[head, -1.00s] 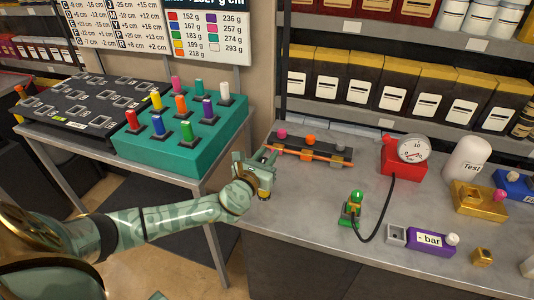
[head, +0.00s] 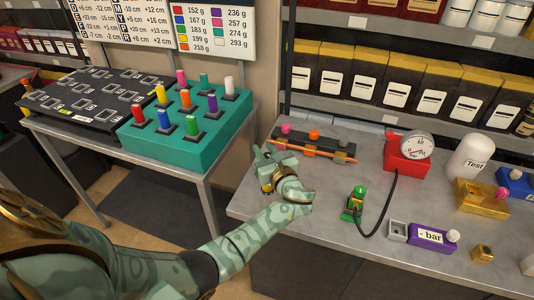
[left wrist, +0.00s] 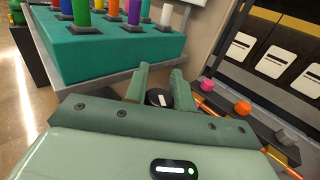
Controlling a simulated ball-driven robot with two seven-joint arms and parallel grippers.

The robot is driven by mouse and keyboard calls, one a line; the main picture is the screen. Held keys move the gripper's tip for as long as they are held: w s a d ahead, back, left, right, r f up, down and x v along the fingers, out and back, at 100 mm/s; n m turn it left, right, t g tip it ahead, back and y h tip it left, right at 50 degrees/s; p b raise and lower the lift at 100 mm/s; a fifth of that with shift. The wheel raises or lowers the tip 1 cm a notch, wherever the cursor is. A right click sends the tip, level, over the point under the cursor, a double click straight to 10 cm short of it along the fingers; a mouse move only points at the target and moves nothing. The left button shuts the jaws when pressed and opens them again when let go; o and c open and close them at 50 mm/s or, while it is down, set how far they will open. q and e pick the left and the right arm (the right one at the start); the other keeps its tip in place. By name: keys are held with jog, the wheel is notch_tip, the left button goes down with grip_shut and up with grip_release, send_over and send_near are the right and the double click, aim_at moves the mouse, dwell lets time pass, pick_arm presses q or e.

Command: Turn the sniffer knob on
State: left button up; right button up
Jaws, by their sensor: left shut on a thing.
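My left gripper (head: 270,160) is at the left end of the black pipe block on the grey table. In the left wrist view, my left gripper (left wrist: 158,88) has its two fingers on either side of a round black knob (left wrist: 158,97) with a white mark, and is shut on it. In the head view the gripper hides this knob. The block carries a pink knob (head: 286,128), an orange knob (head: 314,134) and a grey knob (head: 343,144), all clear of the gripper. No label shows which is the sniffer knob. My right gripper is out of view.
A copper-coloured pipe (head: 315,150) runs along the block. A red gauge box (head: 405,165) has a black hose to a green fitting (head: 355,205). A purple "- bar" box (head: 430,237) stands at the front right. A teal block (head: 170,152) with coloured pegs stands on the left table.

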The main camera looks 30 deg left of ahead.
pick_arm(q)
jog(key=shift+s+a+n+g+y+b, duration=0.15)
jog(key=shift+n+g+y+b, duration=0.85)
jog(key=shift+g, duration=0.6)
jog(key=shift+n+g, duration=0.3)
jog(key=o, duration=1)
